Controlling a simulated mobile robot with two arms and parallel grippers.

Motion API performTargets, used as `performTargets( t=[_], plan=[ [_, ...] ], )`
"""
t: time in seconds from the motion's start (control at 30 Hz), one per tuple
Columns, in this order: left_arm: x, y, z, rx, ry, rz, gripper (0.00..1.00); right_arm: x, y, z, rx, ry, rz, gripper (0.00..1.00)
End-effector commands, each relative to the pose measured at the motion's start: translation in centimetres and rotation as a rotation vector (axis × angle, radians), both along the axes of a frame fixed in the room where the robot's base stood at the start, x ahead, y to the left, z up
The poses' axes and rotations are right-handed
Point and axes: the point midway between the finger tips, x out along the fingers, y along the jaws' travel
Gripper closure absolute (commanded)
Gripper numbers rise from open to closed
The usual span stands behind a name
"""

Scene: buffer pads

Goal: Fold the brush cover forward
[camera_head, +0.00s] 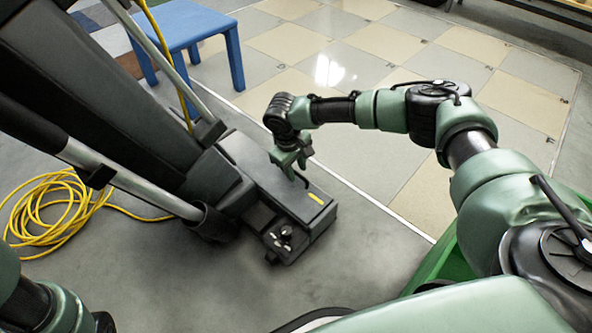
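A dark grey floor machine stands at the left, with its tall body (90,80) tilted and its low brush housing on the floor. The housing's flat top cover (268,175) is dark, with a yellow strip (316,199) near its front right end. It lies flat on the housing. My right gripper (291,172) points down over the cover's far right edge, at or just above it, beside a small dark handle (303,181). Its fingers are small and overlap the cover, so I cannot tell whether they touch or grip. Only part of my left arm shows at the lower left.
A coiled yellow cable (60,205) lies on the floor at the left and runs to the machine. A blue stool (190,28) stands behind it. Beige and grey tiled floor (400,42) is open behind my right arm. A green object (440,262) shows at lower right.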

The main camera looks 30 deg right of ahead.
Motion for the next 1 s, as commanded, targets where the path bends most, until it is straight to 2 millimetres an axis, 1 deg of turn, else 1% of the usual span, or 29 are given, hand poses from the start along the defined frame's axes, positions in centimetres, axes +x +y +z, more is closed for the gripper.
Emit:
performTargets(
  t=[0.07,0.1,0.17,0.2,1.0],
  plan=[
    [-0.01,-0.01,0.03,0.000,0.000,0.000,0.64,0.00,0.02,0.04,0.000,0.000,0.000,0.67],
    [-0.01,-0.01,0.03,0.000,0.000,0.000,0.64,0.00,0.02,0.04,0.000,0.000,0.000,0.79],
    [-0.01,-0.01,0.03,0.000,0.000,0.000,0.64,0.00,0.03,0.04,0.000,0.000,0.000,0.95],
    [-0.01,-0.01,0.03,0.000,0.000,0.000,0.64,0.00,0.03,0.04,0.000,0.000,0.000,1.00],
    [0.05,-0.01,0.02,0.000,0.001,0.000,0.64,-0.02,0.02,0.01,0.000,0.000,0.000,1.00]
  ],
)
